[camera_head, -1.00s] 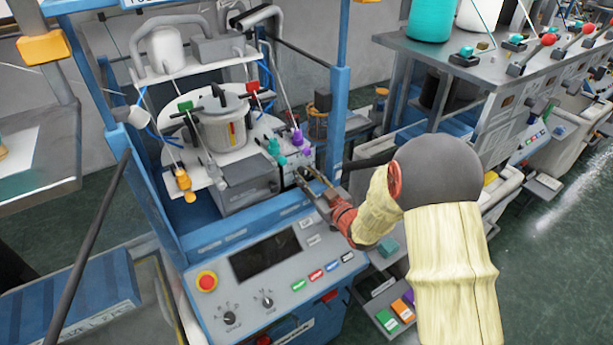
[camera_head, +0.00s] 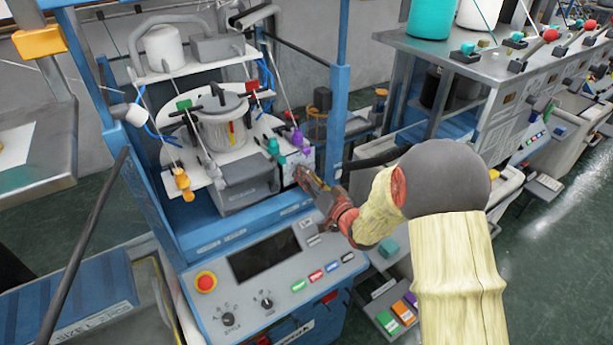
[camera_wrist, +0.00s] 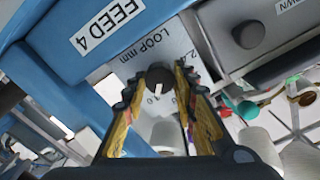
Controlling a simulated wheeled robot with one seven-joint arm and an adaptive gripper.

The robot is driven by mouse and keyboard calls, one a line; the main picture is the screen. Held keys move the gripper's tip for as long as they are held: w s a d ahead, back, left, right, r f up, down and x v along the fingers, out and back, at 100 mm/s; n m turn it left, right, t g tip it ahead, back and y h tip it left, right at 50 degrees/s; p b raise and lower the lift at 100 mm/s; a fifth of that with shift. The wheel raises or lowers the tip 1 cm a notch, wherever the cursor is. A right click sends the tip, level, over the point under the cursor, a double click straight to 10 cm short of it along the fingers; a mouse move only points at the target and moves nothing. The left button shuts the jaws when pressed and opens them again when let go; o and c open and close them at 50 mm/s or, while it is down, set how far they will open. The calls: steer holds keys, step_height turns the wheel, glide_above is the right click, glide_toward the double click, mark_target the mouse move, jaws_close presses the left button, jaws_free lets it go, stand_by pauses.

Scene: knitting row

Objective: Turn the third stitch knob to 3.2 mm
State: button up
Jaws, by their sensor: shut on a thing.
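A small dark round knob (camera_wrist: 159,73) with a white pointer mark sits on a pale plate (camera_wrist: 178,43) printed "LOOP mm" in the wrist view. Parts of scale numbers, including what looks like 3.0, show around it; the fingers and knob hide the rest. My gripper (camera_wrist: 158,82) is shut on the knob, one finger on each side. In the head view my gripper (camera_head: 307,179) reaches the small panel at the machine's right side, and the knob is too small to make out there. The exact pointer reading cannot be told.
A blue bar labelled "FEED 4" (camera_wrist: 107,25) is close beside the plate. A grey housing (camera_wrist: 257,30) stands at the upper right of the wrist view. The blue machine post (camera_head: 334,125) rises just right of my gripper. The control console (camera_head: 265,260) lies below.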

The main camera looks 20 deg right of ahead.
steer(key=m, duration=0.3)
steer(key=shift+m, duration=0.3)
steer(key=shift+m+p, duration=0.55)
steer(key=shift+m, duration=1.25)
steer(key=o, duration=1.2)
steer(key=shift+c, duration=0.2)
steer(key=v, duration=1.2)
